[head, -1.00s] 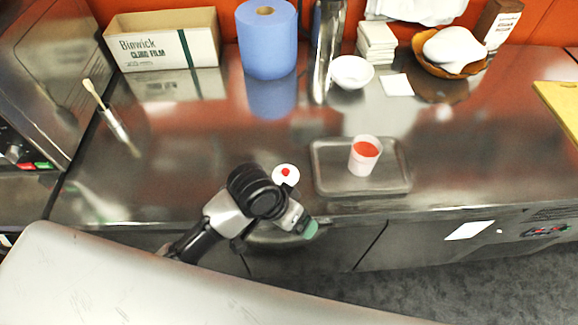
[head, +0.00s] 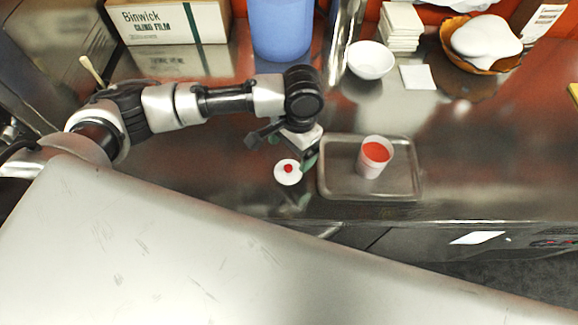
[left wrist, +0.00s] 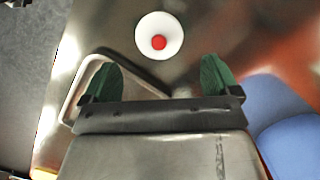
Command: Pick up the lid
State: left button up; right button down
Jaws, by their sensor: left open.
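The lid (head: 287,172) is a small white disc with a red knob. It lies on the steel counter just left of the metal tray, and it also shows in the left wrist view (left wrist: 160,36). My left gripper (head: 283,150) is open and empty, above the counter on the far side of the lid. In the left wrist view its two green fingertips (left wrist: 161,78) stand wide apart, with the lid beyond them and roughly between them. A white cup with red contents (head: 374,156) stands on the tray. My right gripper is not in view.
The metal tray (head: 335,190) lies right of the lid, close to my left gripper. A blue roll (head: 281,30), a white bowl (head: 370,60) and a cling film box (head: 176,22) stand at the back. The counter left of the lid is clear.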

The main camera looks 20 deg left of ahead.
aim_at(289, 167)
pick_arm(q)
jog(key=shift+s+a+f+p, duration=0.1)
jog(key=shift+s+f+p, duration=0.1)
jog(key=shift+f, duration=0.95)
jog(key=shift+s+f+p, duration=0.1)
jog(key=shift+f+p, duration=0.15)
jog(key=shift+f, duration=0.85)
jog(key=shift+s+a+f+p, duration=0.1)
jog(key=shift+f+p, duration=0.1)
jog(key=shift+f, duration=0.95)
jog(key=c, duration=0.9)
